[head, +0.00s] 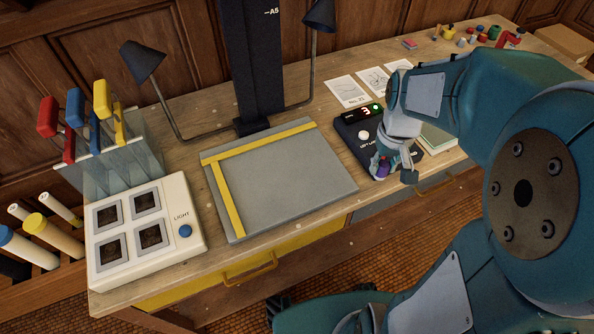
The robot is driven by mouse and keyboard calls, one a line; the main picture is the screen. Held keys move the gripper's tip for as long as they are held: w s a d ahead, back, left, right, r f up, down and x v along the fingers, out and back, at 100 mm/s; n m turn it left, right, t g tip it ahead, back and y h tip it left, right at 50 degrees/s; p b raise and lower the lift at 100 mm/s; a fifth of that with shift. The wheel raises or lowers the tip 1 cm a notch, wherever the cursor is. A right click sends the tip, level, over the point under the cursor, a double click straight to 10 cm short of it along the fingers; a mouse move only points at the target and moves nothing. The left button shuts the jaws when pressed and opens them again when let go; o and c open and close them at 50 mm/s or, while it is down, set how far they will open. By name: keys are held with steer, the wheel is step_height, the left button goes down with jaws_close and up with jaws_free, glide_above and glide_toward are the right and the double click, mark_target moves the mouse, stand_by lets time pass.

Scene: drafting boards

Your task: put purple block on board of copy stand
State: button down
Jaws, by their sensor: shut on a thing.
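The copy stand has a flat grey board (285,185) with a yellow strip along its back edge and another along its left edge. Its dark column (250,70) rises behind the board. The board's surface is bare. My gripper (384,170) is to the right of the board, above a dark device. It is shut on the purple block (383,168), which shows as a small purple patch low between the fingers. The fingers and wrist hide much of the block. I cannot tell how high it is above the device.
The dark device (351,134) has a lit display and a white knob. Two lamps (143,61) flank the column. A white light box (145,232) stands left of the board, with coloured-handled tools (75,107) behind it. Papers (348,91) and small blocks lie at the back right.

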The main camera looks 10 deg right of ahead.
steer(key=w+a+f, duration=0.2)
steer(key=w+f, duration=0.1)
steer(key=w+a+f, duration=0.3)
steer(key=w, duration=0.1)
steer(key=w+a+f, duration=0.2)
steer(key=w+a, duration=0.1)
steer(key=shift+w+f, duration=0.35)
steer(key=shift+f, duration=0.05)
steer(key=shift+w+a+f, duration=0.25)
steer(key=shift+a+f, duration=0.4)
steer(key=shift+f, duration=1)
steer(key=shift+w+d+f, duration=0.1)
steer(key=shift+f, duration=0.3)
steer(key=shift+d, duration=0.1)
